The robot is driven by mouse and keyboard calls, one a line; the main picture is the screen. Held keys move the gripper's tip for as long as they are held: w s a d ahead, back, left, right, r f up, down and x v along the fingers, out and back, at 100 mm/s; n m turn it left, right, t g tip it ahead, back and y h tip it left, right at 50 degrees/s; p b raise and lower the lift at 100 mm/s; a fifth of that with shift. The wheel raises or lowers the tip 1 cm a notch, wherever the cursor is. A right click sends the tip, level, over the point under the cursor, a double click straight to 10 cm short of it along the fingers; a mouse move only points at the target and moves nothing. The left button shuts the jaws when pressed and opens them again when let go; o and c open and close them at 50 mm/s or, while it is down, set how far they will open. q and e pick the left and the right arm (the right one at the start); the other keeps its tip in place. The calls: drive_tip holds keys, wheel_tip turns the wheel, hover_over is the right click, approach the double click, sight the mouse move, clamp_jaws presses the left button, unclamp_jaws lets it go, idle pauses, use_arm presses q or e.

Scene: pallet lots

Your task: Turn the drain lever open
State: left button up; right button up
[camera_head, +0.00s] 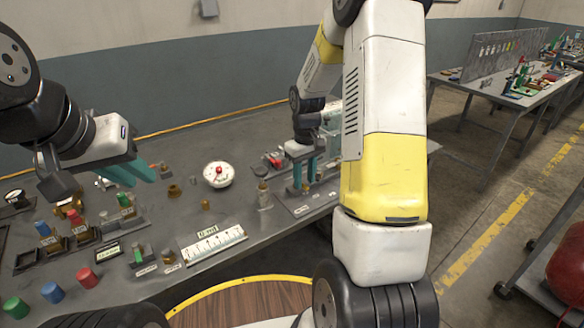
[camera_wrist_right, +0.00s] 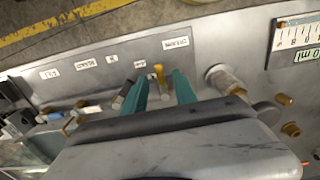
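My right gripper (camera_head: 304,188) reaches down over a labelled valve plate at the table's edge. In the right wrist view its two teal fingers (camera_wrist_right: 160,92) are apart, one on each side of a small yellow lever (camera_wrist_right: 159,74). The lever stands beside a white label (camera_wrist_right: 176,43) that is too small to read surely. I cannot tell whether the fingers touch the lever, and its base is hidden by the gripper. My left gripper (camera_head: 130,174) hangs over the left of the table, away from the plate; its fingers look close together and hold nothing that I can see.
A metal fitting (camera_wrist_right: 225,80) is close beside the right fingers. Coloured knobs and switches crowd the table's left. Another table (camera_head: 500,88) stands at the back right.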

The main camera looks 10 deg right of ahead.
sight(304, 185)
wheel_tip(304, 185, up, 7)
idle(0.3)
drive_tip(key=shift+r, duration=0.1)
drive_tip(key=s+a+r+m+t+y, duration=0.1)
drive_tip(key=s+a+r+m+t, duration=0.2)
drive_tip(key=s+r, duration=0.85)
drive_tip(key=s+a+r+t+y, duration=0.1)
drive_tip(key=s+a+r+t, duration=0.2)
drive_tip(key=s, duration=0.7)
drive_tip(key=shift+s+a+r+m, duration=0.3)
drive_tip(key=shift+a+r, duration=0.3)
drive_tip(key=shift+r, duration=0.25)
